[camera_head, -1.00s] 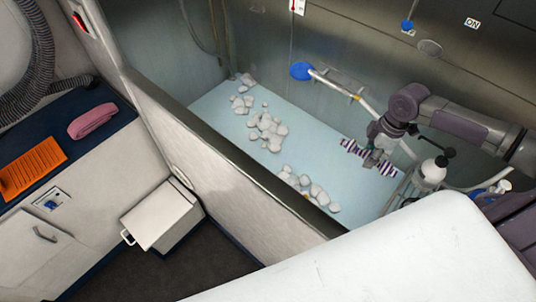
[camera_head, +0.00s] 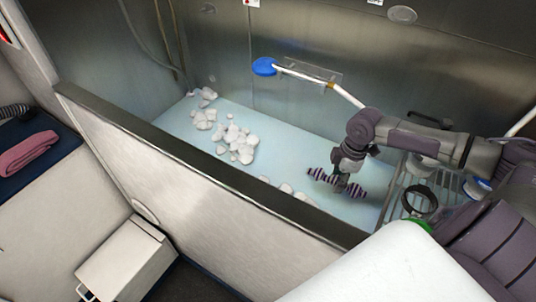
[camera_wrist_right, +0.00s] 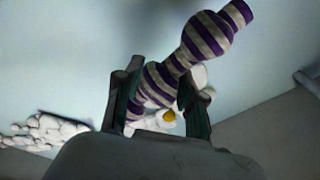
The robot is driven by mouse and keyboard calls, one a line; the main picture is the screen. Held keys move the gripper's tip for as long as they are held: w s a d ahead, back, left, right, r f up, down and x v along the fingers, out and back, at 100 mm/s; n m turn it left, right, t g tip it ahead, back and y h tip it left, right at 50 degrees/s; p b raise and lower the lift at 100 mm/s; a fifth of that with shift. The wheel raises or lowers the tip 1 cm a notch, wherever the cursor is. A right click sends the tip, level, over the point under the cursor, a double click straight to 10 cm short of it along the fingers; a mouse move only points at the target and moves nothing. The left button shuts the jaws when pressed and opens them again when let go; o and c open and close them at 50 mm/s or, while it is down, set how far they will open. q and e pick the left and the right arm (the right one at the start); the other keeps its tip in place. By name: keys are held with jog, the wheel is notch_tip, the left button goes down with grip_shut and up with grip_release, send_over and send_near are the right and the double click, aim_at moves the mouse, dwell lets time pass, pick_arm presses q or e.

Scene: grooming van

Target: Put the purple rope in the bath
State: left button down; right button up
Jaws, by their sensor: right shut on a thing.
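The purple rope (camera_head: 321,177), striped purple and white with knotted ends, is held by my right gripper (camera_head: 342,182) over the bath. In the right wrist view the rope (camera_wrist_right: 205,38) passes between the two fingers of my right gripper (camera_wrist_right: 160,105), which is shut on it. The bath (camera_head: 283,140) has a pale blue floor and metal walls. The rope is inside the bath's outline; I cannot tell whether it touches the floor. My left gripper is not in view.
Clumps of white foam (camera_head: 238,140) lie on the bath floor, and more foam (camera_wrist_right: 45,132) shows in the wrist view. A dark-topped wall edge (camera_head: 215,170) borders the bath. A wire rack (camera_head: 392,195) stands at its right end. A white step box (camera_head: 125,262) is outside.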

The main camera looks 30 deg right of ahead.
jog(key=b, duration=0.2)
send_over(302, 185)
notch_tip(302, 185, down, 7)
jog(key=shift+w+d+r, duration=0.1)
jog(key=shift+d, duration=0.05)
jog(key=shift+f, duration=2.05)
jog(key=shift+f, duration=0.1)
jog(key=o, duration=1.2)
jog(key=shift+r, duration=0.25)
notch_tip(302, 185, up, 12)
jog(key=d+p, duration=0.1)
jog(key=shift+s+d+f, duration=0.15)
jog(key=shift+s, duration=0.2)
